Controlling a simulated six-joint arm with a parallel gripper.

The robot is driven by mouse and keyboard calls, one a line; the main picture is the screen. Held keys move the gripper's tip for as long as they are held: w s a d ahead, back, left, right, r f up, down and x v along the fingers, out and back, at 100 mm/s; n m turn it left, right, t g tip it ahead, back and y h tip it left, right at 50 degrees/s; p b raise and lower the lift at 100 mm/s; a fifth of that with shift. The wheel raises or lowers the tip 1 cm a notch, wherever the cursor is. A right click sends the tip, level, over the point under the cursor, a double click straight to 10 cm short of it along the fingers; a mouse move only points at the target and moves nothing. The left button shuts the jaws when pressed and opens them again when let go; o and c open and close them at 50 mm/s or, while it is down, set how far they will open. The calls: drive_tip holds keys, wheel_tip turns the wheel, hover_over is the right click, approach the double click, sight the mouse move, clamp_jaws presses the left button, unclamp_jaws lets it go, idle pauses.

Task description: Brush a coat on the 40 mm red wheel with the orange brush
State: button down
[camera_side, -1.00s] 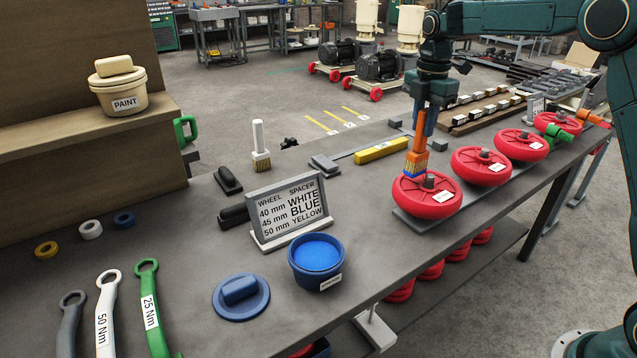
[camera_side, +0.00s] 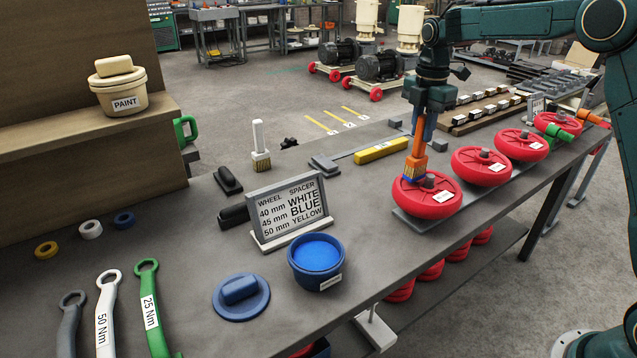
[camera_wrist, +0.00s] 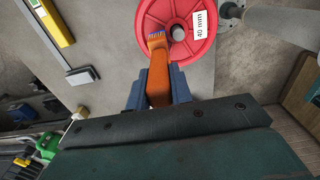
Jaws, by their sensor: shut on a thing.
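My gripper (camera_side: 420,127) is shut on the orange brush (camera_side: 417,158) and holds it bristles down, slightly tilted. The bristles carry blue and meet the top face of the nearest red wheel (camera_side: 427,202), just left of its grey hub; firm contact is hard to tell. In the wrist view the brush (camera_wrist: 159,78) reaches over the red wheel (camera_wrist: 182,58), beside the hub, and the wheel's label reads 40 mm. No blue coat shows clearly on the wheel. An open pot of blue paint (camera_side: 332,278) stands at the front, its blue lid (camera_side: 241,297) beside it.
Several more red wheels (camera_side: 481,166) run back along the bench's right side. A wheel and spacer sign (camera_side: 290,213), a yellow block (camera_side: 381,151) and an upright white-handled brush (camera_side: 259,146) stand left of my gripper. Torque wrenches (camera_side: 150,307) lie front left.

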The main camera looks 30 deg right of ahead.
drive_tip(key=shift+f, duration=0.4)
drive_tip(key=shift+d, duration=0.15)
drive_tip(key=shift+d, duration=1.25)
drive_tip(key=shift+w, duration=0.45)
drive_tip(key=shift+a, duration=0.15)
drive_tip(key=shift+a, duration=1.3)
drive_tip(key=shift+w, duration=0.15)
